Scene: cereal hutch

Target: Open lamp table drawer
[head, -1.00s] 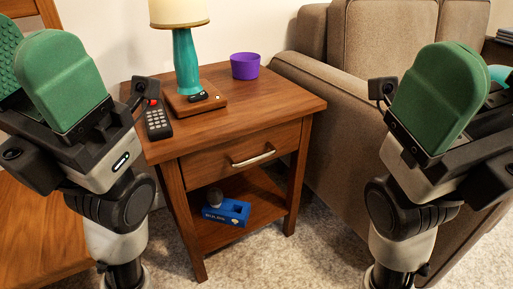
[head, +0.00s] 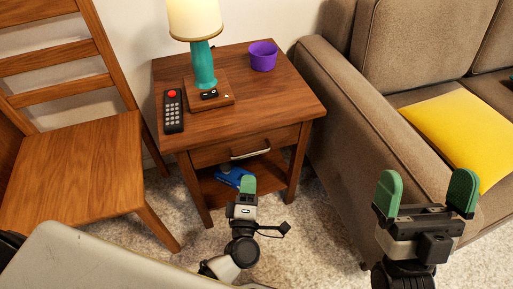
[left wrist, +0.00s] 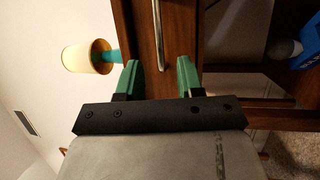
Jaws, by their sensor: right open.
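The wooden lamp table (head: 290,92) stands in the middle of the head view. Its drawer (head: 215,154) looks shut, with a pale bar handle (head: 250,154) on the front. My left gripper (head: 247,184) is low in front of the drawer, just below the handle in the head view. In the left wrist view its two green fingers (left wrist: 158,65) are apart, and the handle (left wrist: 158,35) lies beyond the gap between them. The fingers do not appear to touch it. My right gripper (head: 427,185) is open and empty in front of the sofa.
A lamp (head: 203,65), remote (head: 173,110) and purple bowl (head: 263,56) are on the tabletop. A blue object (head: 230,177) lies on the lower shelf. A wooden chair (head: 75,150) stands left; a brown sofa (head: 345,120) with a yellow cushion (head: 465,135) stands right.

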